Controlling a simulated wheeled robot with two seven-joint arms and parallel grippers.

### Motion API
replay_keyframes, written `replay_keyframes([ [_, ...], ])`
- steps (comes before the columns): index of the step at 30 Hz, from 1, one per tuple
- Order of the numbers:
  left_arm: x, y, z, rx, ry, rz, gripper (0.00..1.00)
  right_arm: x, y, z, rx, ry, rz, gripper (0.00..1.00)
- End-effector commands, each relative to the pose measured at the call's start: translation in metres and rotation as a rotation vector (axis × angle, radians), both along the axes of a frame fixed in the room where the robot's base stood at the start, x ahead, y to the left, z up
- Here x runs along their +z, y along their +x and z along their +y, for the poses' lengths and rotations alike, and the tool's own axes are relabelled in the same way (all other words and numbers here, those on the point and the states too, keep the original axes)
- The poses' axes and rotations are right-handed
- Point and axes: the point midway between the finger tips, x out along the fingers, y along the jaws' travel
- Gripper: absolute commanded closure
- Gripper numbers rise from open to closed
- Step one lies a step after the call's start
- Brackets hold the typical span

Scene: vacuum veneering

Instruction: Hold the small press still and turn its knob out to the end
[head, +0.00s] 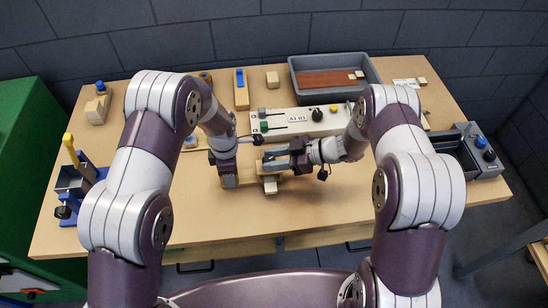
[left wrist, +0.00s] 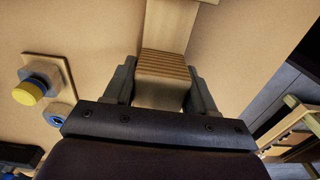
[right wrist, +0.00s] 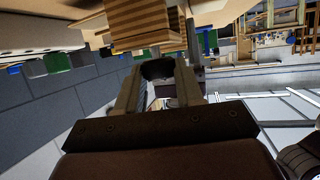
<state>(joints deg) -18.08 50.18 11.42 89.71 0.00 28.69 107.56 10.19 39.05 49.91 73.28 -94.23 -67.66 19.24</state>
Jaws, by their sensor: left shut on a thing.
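The small press (head: 268,184) is a light wooden frame with striped laminated wood, near the front middle of the table. My left gripper (head: 226,178) is shut on the press; its fingers stand either side of the striped wooden block (left wrist: 165,66) in the left wrist view. My right gripper (head: 296,157) is at the right side of the press. In the right wrist view its fingers are parted, with the dark knob (right wrist: 157,69) between their tips and the striped press (right wrist: 138,18) just beyond. I cannot tell whether both fingers touch the knob.
A grey tray (head: 369,82) with a reddish-brown panel stands at the back. A pale box with a black knob (head: 318,114) lies behind my grippers. A yellow-handled blue tool (head: 69,140) is at the left edge, a grey-black device (head: 488,166) at the right. The table's front strip is clear.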

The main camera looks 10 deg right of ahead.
Motion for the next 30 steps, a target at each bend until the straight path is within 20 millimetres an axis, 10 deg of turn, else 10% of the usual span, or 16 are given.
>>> replay_keyframes([
  [30,-0.0003,-0.0004,0.0,-0.001,0.0,0.001,0.76,-0.0006,0.0096,0.0007,0.561,0.0,-0.005,0.94],
])
